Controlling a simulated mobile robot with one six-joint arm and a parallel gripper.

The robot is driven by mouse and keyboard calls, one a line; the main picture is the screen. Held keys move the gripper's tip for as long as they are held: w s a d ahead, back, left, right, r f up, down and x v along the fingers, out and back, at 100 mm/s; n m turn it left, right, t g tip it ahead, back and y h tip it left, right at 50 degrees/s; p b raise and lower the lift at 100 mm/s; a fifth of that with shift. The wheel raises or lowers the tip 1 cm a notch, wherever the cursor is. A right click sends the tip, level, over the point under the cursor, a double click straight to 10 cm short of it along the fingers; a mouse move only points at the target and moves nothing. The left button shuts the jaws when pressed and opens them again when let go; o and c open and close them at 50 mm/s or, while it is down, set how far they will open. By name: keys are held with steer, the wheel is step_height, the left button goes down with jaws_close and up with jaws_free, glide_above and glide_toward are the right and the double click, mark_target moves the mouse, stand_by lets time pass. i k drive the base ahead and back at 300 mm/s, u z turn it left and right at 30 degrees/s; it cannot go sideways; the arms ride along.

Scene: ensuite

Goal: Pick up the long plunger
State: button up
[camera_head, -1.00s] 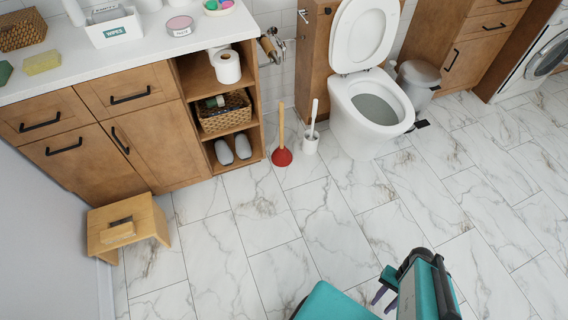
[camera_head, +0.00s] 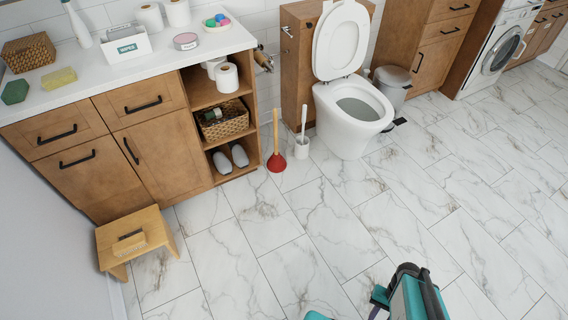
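The long plunger (camera_head: 276,161) stands upright on the marble floor, with a red rubber cup at the bottom and a straight light-wood handle. It is between the open shelf end of the vanity and the white toilet brush in its holder (camera_head: 302,146). My gripper (camera_head: 377,308) is at the bottom edge of the head view, in front of the teal end of my arm, well apart from the plunger. Its fingers are mostly cut off, so I cannot see whether they are open or shut.
The toilet (camera_head: 352,112) stands right of the brush, with a grey pedal bin (camera_head: 393,87) beyond it. The wooden vanity (camera_head: 165,152) is on the left, with a small wooden stool (camera_head: 133,240) before it. The floor between my arm and the plunger is clear.

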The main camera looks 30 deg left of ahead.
mark_target(276, 162)
steer(key=u, duration=4.15)
steer(key=i, duration=0.15)
steer(key=z, duration=1.65)
steer(key=i, duration=1)
steer(key=u, duration=0.1)
steer(key=k, duration=0.25)
